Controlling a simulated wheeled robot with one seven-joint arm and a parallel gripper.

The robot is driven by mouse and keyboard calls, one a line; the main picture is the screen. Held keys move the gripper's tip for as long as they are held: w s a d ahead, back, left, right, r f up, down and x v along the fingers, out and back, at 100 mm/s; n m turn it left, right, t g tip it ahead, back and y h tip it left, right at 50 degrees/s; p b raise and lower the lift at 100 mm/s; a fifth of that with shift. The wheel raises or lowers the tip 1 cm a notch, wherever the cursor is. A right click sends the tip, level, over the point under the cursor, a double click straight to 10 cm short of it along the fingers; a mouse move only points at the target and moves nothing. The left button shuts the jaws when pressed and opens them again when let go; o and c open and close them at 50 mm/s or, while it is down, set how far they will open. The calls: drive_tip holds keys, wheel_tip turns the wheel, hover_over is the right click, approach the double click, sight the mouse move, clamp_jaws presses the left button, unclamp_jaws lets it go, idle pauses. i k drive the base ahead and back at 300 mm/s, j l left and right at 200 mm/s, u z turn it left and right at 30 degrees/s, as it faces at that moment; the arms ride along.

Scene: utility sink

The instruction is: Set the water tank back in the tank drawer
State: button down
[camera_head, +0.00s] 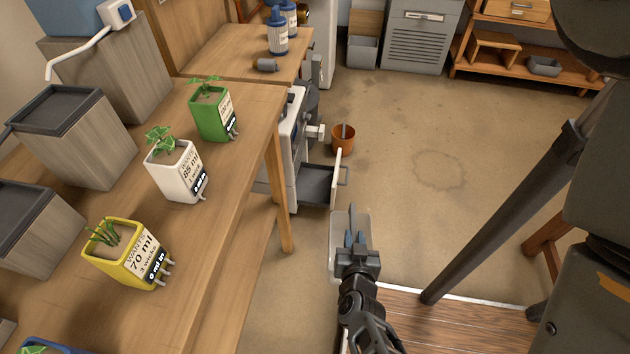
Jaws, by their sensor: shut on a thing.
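The water tank looks like a pale grey, partly see-through box (337,232), held low over the floor right of the workbench. My gripper (355,240) is shut on it; the fingers and wrist hide part of the tank. The tank drawer (337,180) stands pulled out from a white and grey machine (293,135) beside the bench. Its inside looks dark and empty, and its white front panel has a handle. The tank is outside the drawer, nearer to me than its front panel in the picture.
The wooden bench (225,180) on the left holds green (211,116), white (177,177) and yellow (128,262) planters. Its right leg (280,205) stands near the drawer. An orange pot (344,141) is on the floor behind the drawer.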

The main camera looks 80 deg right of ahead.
sight(320, 187)
drive_tip(key=i+l, duration=0.1)
drive_tip(key=l, duration=2.7)
